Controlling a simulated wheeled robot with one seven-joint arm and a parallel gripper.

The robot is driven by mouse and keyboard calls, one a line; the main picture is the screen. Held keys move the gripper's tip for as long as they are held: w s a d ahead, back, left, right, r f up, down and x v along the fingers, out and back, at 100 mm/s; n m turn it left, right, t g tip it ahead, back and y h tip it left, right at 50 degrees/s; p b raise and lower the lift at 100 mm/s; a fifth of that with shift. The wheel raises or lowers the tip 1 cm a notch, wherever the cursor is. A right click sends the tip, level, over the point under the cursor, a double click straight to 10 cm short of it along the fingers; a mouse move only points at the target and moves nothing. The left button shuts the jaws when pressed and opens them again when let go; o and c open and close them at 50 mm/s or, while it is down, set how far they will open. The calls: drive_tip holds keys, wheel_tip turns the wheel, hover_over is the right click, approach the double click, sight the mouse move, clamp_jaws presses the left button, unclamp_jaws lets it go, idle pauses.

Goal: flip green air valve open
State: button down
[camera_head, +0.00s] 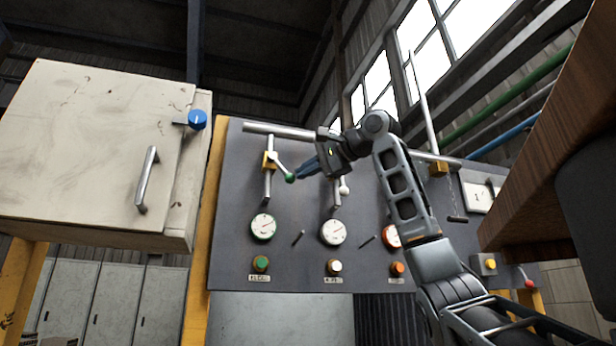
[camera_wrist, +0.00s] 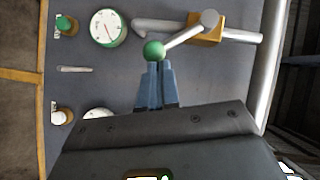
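The green air valve has an orange body (camera_head: 268,161) on a vertical pipe at the panel's left. Its silver lever slants down and right to a green ball knob (camera_head: 290,178). In the wrist view the knob (camera_wrist: 154,50) is just beyond my blue fingertips, and the lever (camera_wrist: 184,37) runs right to the orange body (camera_wrist: 205,29). My gripper (camera_head: 299,173) reaches in from the right, with its tips at the knob. Its fingers (camera_wrist: 155,66) are side by side, nearly touching, with nothing seen between them. I cannot tell whether they touch the knob.
A green-rimmed gauge (camera_head: 263,226) and a green button (camera_head: 261,264) are below the valve. A white-knobbed lever (camera_head: 344,189) hangs beside my gripper. A white cabinet (camera_head: 95,150) with a blue knob (camera_head: 197,120) stands left. A brown board (camera_head: 560,140) juts in at right.

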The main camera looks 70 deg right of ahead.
sight(288, 183)
drive_tip(key=w+a+f+m+t+b, duration=0.3)
drive_tip(key=f+m+b, duration=0.1)
drive_tip(key=b, duration=0.2)
drive_tip(key=shift+w+m+h+b, duration=0.25)
drive_tip(key=shift+m+h+b, duration=0.05)
drive_tip(key=shift+b, duration=0.05)
idle(0.5)
drive_tip(key=shift+d, duration=0.1)
